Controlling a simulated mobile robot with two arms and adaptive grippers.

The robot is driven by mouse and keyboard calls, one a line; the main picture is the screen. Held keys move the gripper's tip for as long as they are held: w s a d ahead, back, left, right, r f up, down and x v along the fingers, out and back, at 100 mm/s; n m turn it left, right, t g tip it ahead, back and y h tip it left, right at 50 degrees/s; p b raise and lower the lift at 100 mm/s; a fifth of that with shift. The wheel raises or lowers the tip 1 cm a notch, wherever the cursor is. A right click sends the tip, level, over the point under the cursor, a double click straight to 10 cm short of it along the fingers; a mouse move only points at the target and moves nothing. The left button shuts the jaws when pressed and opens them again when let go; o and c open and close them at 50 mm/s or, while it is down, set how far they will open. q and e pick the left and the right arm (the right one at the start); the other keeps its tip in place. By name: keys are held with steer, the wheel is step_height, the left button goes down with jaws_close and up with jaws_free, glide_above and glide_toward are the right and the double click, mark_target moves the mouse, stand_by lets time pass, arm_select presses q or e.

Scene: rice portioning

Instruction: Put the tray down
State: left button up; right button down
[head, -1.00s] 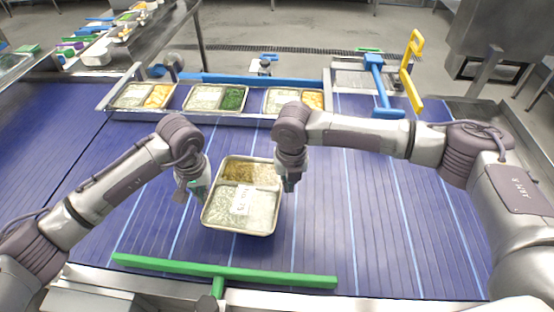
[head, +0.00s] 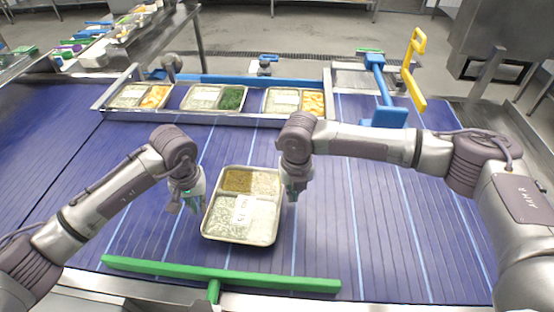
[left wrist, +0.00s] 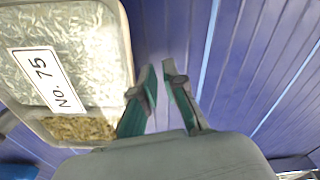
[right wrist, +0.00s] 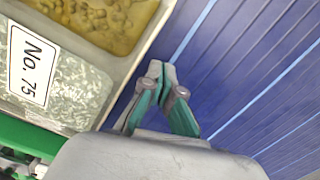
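A metal tray (head: 206,236) with several food-filled compartments and a "No. 75" label lies on the blue belt in the middle of the head view. It also shows in the left wrist view (left wrist: 128,60) and the right wrist view (right wrist: 140,62). My left gripper (head: 193,208) is beside its left edge, slightly open and empty, with a narrow gap between its fingertips (left wrist: 159,66). My right gripper (head: 293,195) is beside its right edge. Its fingertips (right wrist: 162,66) look together, with nothing seen between them. Neither gripper visibly holds the rim.
Several filled trays (head: 205,98) stand in a row in a metal channel behind. A green bar (head: 220,274) runs along the front. Blue (head: 388,117) and yellow (head: 408,75) fixtures stand at the back right. The belt right of my right gripper is clear.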

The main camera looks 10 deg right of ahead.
arm_select(q)
steer(key=shift+o, duration=0.5)
steer(key=shift+a, duration=0.15)
arm_select(e)
steer(key=shift+d, duration=0.15)
steer(key=c, duration=1.5)
jaws_free()
steer(key=shift+o, duration=0.2)
arm_select(q)
steer(key=shift+a, duration=0.1)
arm_select(e)
steer(key=shift+d, duration=0.1)
steer(key=shift+r, duration=0.2)
arm_select(q)
step_height(320, 180, up, 12)
steer(key=shift+s, duration=0.4)
arm_select(e)
step_height(320, 180, up, 12)
steer(key=shift+s+f, duration=0.2)
steer(key=shift+s, duration=0.15)
arm_select(q)
steer(key=shift+f, duration=0.1)
arm_select(e)
steer(key=shift+f, duration=0.1)
